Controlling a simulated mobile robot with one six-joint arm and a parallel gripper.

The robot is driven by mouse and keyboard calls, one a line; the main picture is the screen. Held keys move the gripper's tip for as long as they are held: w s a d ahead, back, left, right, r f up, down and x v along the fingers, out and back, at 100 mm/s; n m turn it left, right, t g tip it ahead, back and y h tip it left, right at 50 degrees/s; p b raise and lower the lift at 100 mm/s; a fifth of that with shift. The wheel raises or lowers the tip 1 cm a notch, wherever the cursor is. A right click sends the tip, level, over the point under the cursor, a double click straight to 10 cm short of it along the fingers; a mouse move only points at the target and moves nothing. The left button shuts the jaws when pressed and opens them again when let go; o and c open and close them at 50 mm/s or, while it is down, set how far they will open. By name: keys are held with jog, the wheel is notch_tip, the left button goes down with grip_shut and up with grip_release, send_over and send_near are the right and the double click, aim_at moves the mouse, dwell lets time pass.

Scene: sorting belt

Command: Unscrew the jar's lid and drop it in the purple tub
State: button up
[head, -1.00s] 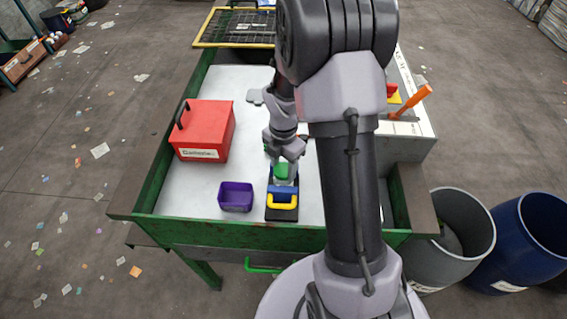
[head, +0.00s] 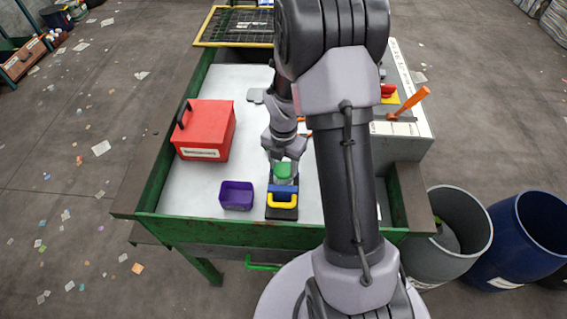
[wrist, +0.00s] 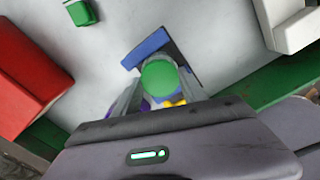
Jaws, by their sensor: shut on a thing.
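The jar's round green lid (head: 283,171) is between the fingers of my gripper (head: 284,164), which is shut on it. In the wrist view the lid (wrist: 159,77) also sits between both fingertips. The jar under it is mostly hidden by the lid, the fingers and a blue and yellow clamp-like holder (head: 282,197) on a dark base. I cannot tell whether the lid is still on the jar's threads. The purple tub (head: 237,187) stands just left of the holder. I see no contents in it.
A red box (head: 203,130) with a dark handle stands at the back left of the white belt top. A green rim (head: 144,170) edges the belt. White surface is free around the tub.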

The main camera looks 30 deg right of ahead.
aim_at(283, 169)
jog(key=shift+n+p, duration=0.6)
jog(key=shift+n, duration=0.6)
jog(key=o, duration=1.4)
jog(key=shift+c, duration=0.2)
notch_tip(283, 169, up, 5)
jog(key=p, duration=0.4)
jog(key=shift+r, duration=0.1)
